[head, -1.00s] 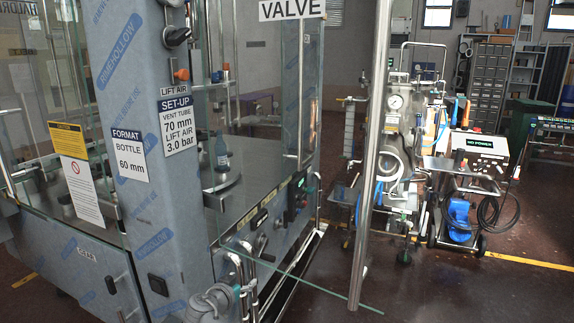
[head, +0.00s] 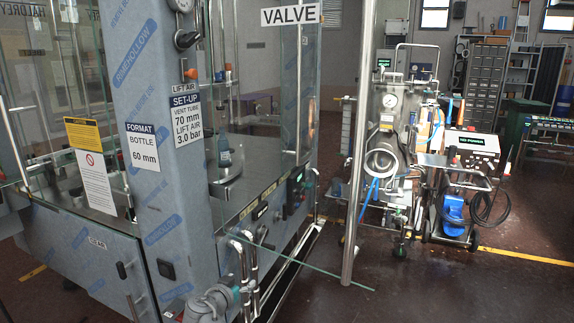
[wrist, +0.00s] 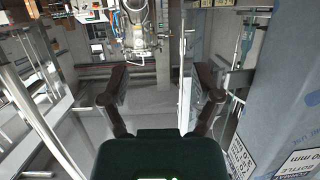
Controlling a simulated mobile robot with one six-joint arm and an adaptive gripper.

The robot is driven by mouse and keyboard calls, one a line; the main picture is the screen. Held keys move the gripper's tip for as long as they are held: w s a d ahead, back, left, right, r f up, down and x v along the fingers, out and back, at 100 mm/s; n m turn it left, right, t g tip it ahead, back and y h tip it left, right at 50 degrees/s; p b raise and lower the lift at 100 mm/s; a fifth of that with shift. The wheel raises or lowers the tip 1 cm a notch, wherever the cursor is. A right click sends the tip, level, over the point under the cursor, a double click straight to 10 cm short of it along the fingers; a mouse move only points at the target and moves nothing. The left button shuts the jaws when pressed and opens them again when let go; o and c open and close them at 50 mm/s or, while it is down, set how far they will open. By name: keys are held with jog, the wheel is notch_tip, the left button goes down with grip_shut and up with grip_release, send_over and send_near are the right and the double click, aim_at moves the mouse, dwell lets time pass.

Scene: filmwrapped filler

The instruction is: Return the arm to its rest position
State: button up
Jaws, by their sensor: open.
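My gripper (wrist: 160,105) shows in the wrist view with its two dark fingers spread wide apart and nothing between them. The wrist picture appears turned over, with label text upside down. The film-wrapped column (wrist: 285,85) of the filler machine stands at the right of that view, apart from the fingers. In the head view neither my arm nor my gripper shows. There the filler (head: 155,150) fills the left half, with its blue film wrap, glass panels and set-up labels. A dark bottle (head: 224,150) stands inside it.
A glass door edge (head: 300,262) juts out low from the filler to a steel post (head: 358,150). A wheeled pump cart (head: 400,140) and a second cart with a "NO POWER" display (head: 478,142) stand to the right. The floor (head: 440,290) at front right is clear.

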jog(key=s+d+f+g, duration=0.1)
jog(key=d+f+g, duration=0.2)
jog(key=d, duration=0.4)
jog(key=s+d+f+g+p, duration=0.1)
jog(key=d+f+g, duration=0.1)
jog(key=d, duration=0.5)
jog(key=s+d+f+g, duration=0.1)
jog(key=d+f+g, duration=0.2)
jog(key=d, duration=0.3)
jog(key=s+d+f+n+g+y+p, duration=0.1)
jog(key=s+d+n+g+y, duration=0.3)
jog(key=s+d, duration=0.5)
jog(key=shift+d+f+g+y+p, duration=0.35)
jog(key=shift+d+f+g+y, duration=0.3)
jog(key=shift+d+g, duration=0.15)
jog(key=shift+w+a, duration=0.1)
jog(key=shift+a, duration=0.05)
